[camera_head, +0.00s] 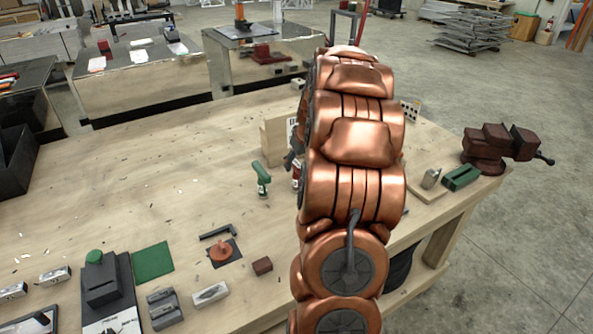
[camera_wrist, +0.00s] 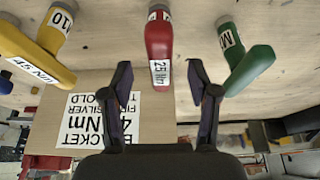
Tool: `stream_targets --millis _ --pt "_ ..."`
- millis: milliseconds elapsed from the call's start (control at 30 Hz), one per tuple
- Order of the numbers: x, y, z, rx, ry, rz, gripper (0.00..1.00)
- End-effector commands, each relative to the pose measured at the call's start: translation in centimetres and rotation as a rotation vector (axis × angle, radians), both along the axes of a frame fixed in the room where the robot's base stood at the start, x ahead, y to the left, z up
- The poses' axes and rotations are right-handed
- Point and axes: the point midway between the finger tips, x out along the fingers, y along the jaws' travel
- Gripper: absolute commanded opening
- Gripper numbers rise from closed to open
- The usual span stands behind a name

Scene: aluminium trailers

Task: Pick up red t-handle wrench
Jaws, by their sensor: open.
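The red t-handle wrench (camera_wrist: 158,40) is in the upper middle of the wrist view, with a white label near its lower end. In the head view a small red and white part (camera_head: 297,172) shows beside my arm; the rest is hidden. My gripper (camera_wrist: 160,76) is open and empty. Its two dark fingers stand on either side of the red handle's labelled end in the picture, apart from it. How far off in depth I cannot tell. In the head view my arm mostly hides the gripper.
A green t-handle (camera_wrist: 245,62) is close on the right in the wrist view; in the head view it (camera_head: 262,176) stands left of my arm. Yellow handles (camera_wrist: 35,50) are at left. A printed sign (camera_wrist: 88,118) is behind the left finger. A vise (camera_head: 497,148) sits at the bench's right corner.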

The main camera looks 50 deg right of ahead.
Motion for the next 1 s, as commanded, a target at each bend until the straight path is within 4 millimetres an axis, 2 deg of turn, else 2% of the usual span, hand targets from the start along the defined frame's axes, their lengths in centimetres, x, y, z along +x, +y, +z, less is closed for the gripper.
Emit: stream_targets --millis 200,467,1000 --pt "0.9 -0.2 -1.9 0.001 0.000 -0.001 0.60" --pt "1.0 -0.3 -2.2 -0.002 -0.003 0.000 0.60" --pt "1.0 -0.3 -2.2 -0.001 -0.002 0.000 0.05"
